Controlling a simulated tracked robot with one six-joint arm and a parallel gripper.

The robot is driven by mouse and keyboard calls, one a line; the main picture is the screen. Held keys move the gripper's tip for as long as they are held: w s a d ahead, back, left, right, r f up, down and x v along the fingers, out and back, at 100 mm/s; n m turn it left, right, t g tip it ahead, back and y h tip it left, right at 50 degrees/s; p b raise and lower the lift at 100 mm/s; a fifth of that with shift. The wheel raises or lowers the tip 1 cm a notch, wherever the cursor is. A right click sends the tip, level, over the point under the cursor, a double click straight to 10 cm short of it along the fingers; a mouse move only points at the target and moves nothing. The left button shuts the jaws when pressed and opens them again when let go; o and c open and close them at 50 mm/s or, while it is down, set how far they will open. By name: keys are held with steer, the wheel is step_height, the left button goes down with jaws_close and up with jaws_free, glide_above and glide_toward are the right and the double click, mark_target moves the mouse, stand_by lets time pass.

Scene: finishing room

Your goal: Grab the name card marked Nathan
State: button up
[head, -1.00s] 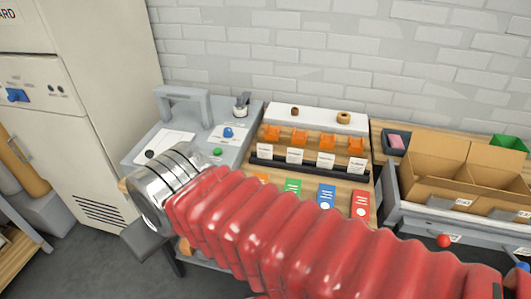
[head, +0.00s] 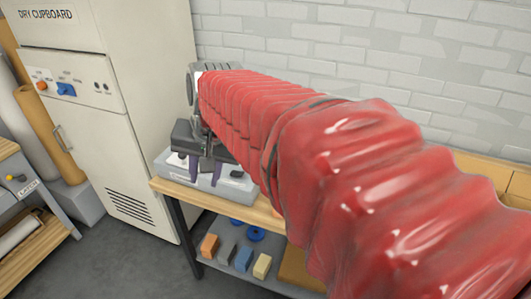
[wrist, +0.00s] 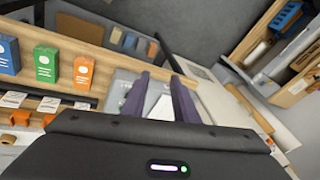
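Several white name cards stand in a row at the left of the wrist view, one of them a card (wrist: 48,105) near the black rail. Their lettering is too small to read, so I cannot tell which is marked Nathan. In the head view my red-sleeved arm hides the cards. My gripper (head: 206,172) points down over the grey machine (head: 175,167) on the bench. In the wrist view the two purple fingers of my gripper (wrist: 158,90) are apart, with a white surface visible between them. Nothing appears held, and the cards lie to their left.
Blue, green and orange (wrist: 84,73) packets stand beyond the cards. A dry cupboard (head: 110,110) stands left of the bench. Coloured blocks (head: 243,258) and blue rings lie on the shelf below. Cardboard boxes (head: 485,168) are at the right, partly behind my arm.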

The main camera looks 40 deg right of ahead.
steer(key=w+d+f+m+y, duration=0.1)
steer(key=w+d+f+m, duration=0.15)
steer(key=d+m, duration=0.9)
steer(key=w+d+f+m, duration=0.25)
steer(key=d+m, duration=0.25)
steer(key=d, duration=1.4)
steer(key=s+d+f+m, duration=0.2)
steer(key=d, duration=0.3)
steer(key=s+d+f+m+y, duration=0.1)
steer(key=s+d+f+m, duration=0.2)
steer(key=d, duration=0.3)
steer(key=shift+d, duration=0.15)
steer(key=shift+f, duration=0.2)
steer(key=shift+x, duration=4.25)
steer(key=shift+x, duration=2.6)
